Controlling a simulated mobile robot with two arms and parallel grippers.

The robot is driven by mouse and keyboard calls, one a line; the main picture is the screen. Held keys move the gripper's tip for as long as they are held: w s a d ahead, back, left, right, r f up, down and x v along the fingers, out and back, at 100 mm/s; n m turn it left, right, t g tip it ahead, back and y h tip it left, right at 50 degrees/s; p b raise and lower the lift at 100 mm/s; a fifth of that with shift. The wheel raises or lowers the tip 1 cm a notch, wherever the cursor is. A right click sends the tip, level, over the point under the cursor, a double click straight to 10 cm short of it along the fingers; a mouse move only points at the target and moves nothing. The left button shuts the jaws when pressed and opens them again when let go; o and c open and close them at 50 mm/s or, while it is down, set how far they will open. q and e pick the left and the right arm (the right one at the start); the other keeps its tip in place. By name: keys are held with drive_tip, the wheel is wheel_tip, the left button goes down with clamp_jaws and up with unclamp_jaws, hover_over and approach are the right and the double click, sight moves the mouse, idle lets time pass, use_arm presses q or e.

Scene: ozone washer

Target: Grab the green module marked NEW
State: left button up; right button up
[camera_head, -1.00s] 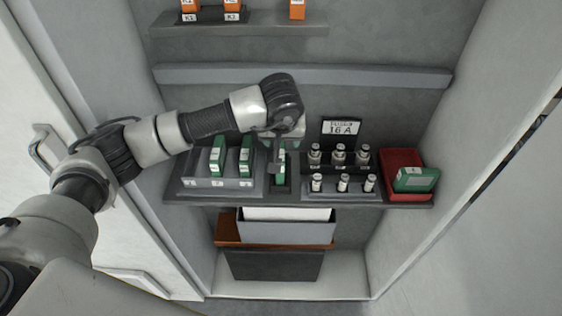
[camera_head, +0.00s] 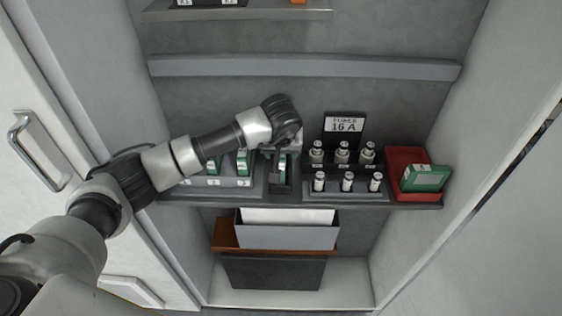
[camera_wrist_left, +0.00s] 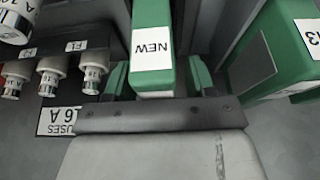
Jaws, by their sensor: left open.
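The green module marked NEW (camera_wrist_left: 153,45) stands in the middle of the left wrist view, its white label facing the camera. In the head view the module (camera_head: 283,170) is partly hidden below my left wrist, in a dark holder on the shelf. My left gripper (camera_wrist_left: 158,78) is open, with one green-padded finger on each side of the module. Whether the pads touch it I cannot tell. In the head view the gripper (camera_head: 283,153) is over the module, its fingers mostly hidden. My right gripper is not in view.
Other green modules (camera_head: 243,162) stand in a grey rack just left. Fuses (camera_head: 342,152) with a 16 A sign (camera_head: 343,125) stand to the right. A red bin (camera_head: 405,160) with a green module (camera_head: 425,178) is farther right. A ledge (camera_head: 300,67) runs above.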

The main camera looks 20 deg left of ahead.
use_arm(q)
drive_tip(key=shift+f+b, duration=0.15)
drive_tip(key=shift+b, duration=0.2)
idle(0.3)
drive_tip(key=shift+s, duration=0.1)
clamp_jaws()
